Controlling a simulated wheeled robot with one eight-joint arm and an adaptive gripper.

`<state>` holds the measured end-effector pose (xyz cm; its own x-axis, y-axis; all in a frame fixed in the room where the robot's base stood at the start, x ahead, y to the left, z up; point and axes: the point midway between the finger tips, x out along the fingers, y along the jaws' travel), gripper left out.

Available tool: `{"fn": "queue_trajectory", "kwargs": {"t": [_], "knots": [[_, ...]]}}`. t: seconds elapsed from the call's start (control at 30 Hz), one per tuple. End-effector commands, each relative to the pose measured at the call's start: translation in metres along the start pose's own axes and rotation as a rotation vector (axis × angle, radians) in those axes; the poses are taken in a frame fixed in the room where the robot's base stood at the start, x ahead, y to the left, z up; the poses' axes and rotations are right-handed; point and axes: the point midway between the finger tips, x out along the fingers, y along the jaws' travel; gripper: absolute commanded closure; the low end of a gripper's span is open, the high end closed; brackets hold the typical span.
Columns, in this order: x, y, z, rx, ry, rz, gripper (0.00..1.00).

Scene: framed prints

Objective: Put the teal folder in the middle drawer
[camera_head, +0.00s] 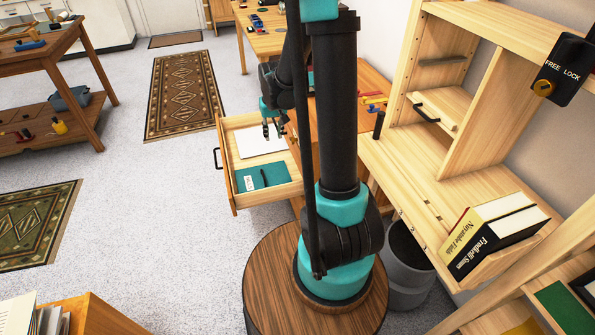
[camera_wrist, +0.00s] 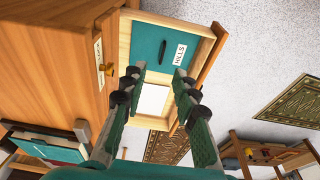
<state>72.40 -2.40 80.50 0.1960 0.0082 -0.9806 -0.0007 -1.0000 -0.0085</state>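A teal folder (camera_head: 275,173) lies flat in an open wooden drawer (camera_head: 228,165), at its near end. It carries a white label and a dark pen-like item. In the wrist view the folder (camera_wrist: 148,42) shows its label reading "HILLS". A white sheet (camera_head: 258,141) lies beside it in the drawer. My gripper (camera_head: 273,131) is over the far part of the drawer. In the wrist view my gripper (camera_wrist: 159,72) is open, with nothing between its fingers. I cannot tell which drawer of the desk this is.
Another teal item (camera_wrist: 45,150) shows at lower left in the wrist view, partly cut off. The wooden desk (camera_head: 372,82) stands behind my arm. A shelf unit with two books (camera_head: 490,235) is at right, above a grey bin (camera_head: 407,275). Floor left of the drawer is clear.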

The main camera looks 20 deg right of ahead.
Motion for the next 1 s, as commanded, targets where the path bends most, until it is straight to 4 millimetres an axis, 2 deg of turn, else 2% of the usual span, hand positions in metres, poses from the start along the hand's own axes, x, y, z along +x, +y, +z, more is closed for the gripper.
{"fn": "queue_trajectory", "kwargs": {"t": [0.03, 0.1, 0.3, 0.43, 0.6, 0.8, 1.0], "knots": [[-0.013, 0.002, 0.017, 0.001, 0.011, 0.0, 0.71], [-0.027, 0.004, 0.037, 0.0, 0.028, 0.0, 0.71], [-0.057, 0.009, 0.097, 0.0, 0.075, 0.001, 0.71], [-0.068, 0.012, 0.138, 0.001, 0.106, 0.001, 0.71], [-0.073, 0.015, 0.187, 0.001, 0.142, 0.003, 0.71], [-0.071, 0.017, 0.219, 0.0, 0.168, 0.005, 0.71], [-0.07, 0.017, 0.225, 0.0, 0.174, 0.005, 0.71]]}}
